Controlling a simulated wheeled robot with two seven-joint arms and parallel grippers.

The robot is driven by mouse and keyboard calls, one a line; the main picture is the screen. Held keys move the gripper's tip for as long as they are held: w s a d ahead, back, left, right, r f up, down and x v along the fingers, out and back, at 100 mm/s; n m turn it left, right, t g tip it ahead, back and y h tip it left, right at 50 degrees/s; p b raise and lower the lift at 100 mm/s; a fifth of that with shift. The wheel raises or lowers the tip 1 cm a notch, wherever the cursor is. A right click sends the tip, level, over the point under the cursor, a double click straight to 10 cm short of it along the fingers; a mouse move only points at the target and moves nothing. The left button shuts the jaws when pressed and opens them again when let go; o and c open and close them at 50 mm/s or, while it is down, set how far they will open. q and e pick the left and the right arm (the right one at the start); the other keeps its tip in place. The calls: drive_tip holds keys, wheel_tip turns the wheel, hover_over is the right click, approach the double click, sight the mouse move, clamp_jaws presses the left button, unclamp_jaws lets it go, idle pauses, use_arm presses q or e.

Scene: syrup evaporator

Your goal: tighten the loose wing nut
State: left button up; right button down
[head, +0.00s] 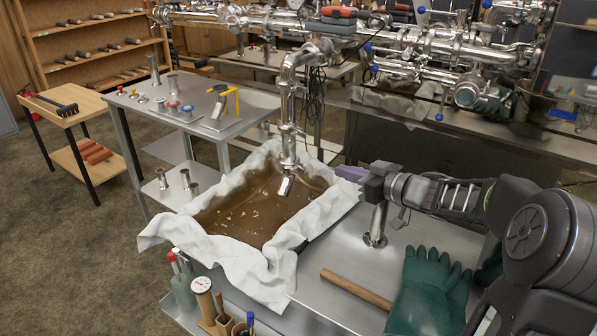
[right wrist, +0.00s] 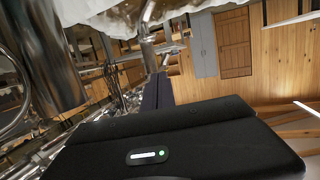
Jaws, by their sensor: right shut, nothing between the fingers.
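No wing nut can be made out for certain; one may be too small to tell on the clamps of the steel pipe (head: 287,88) that bends down over the syrup pan. My right gripper (head: 348,173) is right of the pipe's lower end, apart from it, with its fingers pointing left. In the right wrist view its dark fingers (right wrist: 157,92) are together and empty. A short upright steel tube (head: 377,222) stands on the metal table just below the gripper. My left gripper is not in view.
A cloth-lined pan (head: 168,232) of brown syrup stands left of my right gripper. Green gloves (head: 428,295) and a wooden handle (head: 357,289) lie on the table. Clamped piping (head: 420,45) runs along the back. A tool holder (head: 215,320) is at the front.

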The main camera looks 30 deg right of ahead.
drive_tip(key=b, duration=0.1)
hover_over(294, 174)
drive_tip(key=s, duration=0.2)
wheel_tip(294, 174, down, 4)
drive_tip(key=shift+w+d+f+b, duration=0.15)
drive_tip(key=shift+f+b, duration=0.3)
drive_tip(key=shift+f, duration=0.5)
drive_tip(key=shift+d+f+b, duration=0.15)
drive_tip(key=shift+f+b, duration=0.25)
drive_tip(key=shift+f, duration=0.55)
drive_tip(key=f+t+b, duration=0.1)
drive_tip(key=b, duration=0.3)
drive_tip(key=t+y+b, duration=0.1)
drive_tip(key=t+b, duration=0.1)
drive_tip(key=b, duration=0.3)
drive_tip(key=f+t+b, duration=0.1)
drive_tip(key=b, duration=0.3)
drive_tip(key=shift+s+f+b, duration=0.25)
drive_tip(key=shift+f+b, duration=0.05)
drive_tip(key=shift+d+f, duration=0.1)
drive_tip(key=shift+f, duration=0.15)
wheel_tip(294, 174, up, 10)
drive_tip(key=p, duration=0.3)
